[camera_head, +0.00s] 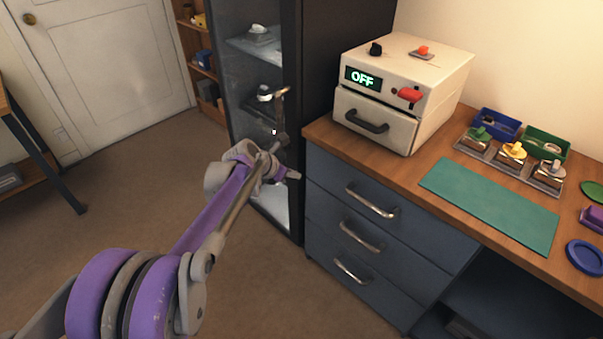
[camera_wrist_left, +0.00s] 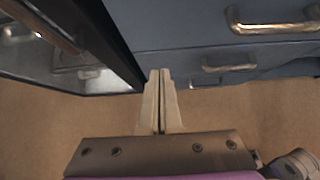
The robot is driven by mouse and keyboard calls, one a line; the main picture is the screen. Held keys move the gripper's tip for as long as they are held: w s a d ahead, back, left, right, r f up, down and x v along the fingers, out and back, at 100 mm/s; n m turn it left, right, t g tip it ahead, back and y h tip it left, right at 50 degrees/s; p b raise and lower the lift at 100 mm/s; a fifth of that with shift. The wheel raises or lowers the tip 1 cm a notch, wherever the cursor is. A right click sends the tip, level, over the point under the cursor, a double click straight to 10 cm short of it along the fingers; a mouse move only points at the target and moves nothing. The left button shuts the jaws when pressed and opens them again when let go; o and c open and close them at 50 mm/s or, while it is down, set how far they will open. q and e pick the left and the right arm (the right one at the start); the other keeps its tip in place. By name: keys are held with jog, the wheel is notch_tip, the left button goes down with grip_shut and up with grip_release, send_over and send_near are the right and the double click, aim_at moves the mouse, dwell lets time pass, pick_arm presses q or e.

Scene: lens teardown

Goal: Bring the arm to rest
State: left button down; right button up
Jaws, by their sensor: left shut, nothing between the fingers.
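My left arm, purple and grey, reaches in from the lower left in the head view. Its left gripper (camera_head: 294,175) is in the air in front of the gap between the dark glass cabinet and the blue-grey drawers. In the left wrist view the two pale fingers of the left gripper (camera_wrist_left: 160,73) lie together, with nothing between them. Brown floor shows below them. My right gripper is in neither view.
The glass-door cabinet (camera_head: 240,95) and the drawer handles (camera_head: 371,203) are close to the gripper. The desk holds a white box (camera_head: 420,75) reading OFF, a green mat (camera_head: 490,205), several small parts and trays. The floor (camera_head: 130,190) at left is clear.

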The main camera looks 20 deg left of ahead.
pick_arm(q)
jog(key=shift+s+a+r, duration=0.1)
jog(key=shift+s+r, duration=0.05)
jog(key=s+d+m+g+y, duration=0.1)
jog(key=s+d+m, duration=0.3)
jog(key=s+m, duration=0.35)
jog(key=s+d+m+g, duration=0.1)
jog(key=s+d+m, duration=0.4)
jog(key=s, duration=0.4)
jog(key=s+f+m+g+y, duration=0.1)
jog(key=s+f+m, duration=0.2)
jog(key=s+m, duration=0.75)
jog(key=s+f+m+g+y, duration=0.1)
jog(key=s+f+m+y, duration=0.15)
jog(key=s+m, duration=0.75)
notch_tip(320, 180, up, 19)
jog(key=w+n+t+p, duration=0.1)
jog(key=p, duration=1.6)
jog(key=shift+w+n+h+p, duration=0.3)
jog(key=shift+w+h+p, duration=0.05)
jog(key=shift+h, duration=0.1)
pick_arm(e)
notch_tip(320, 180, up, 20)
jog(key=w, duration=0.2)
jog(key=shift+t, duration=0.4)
pick_arm(q)
jog(key=shift+s, duration=0.1)
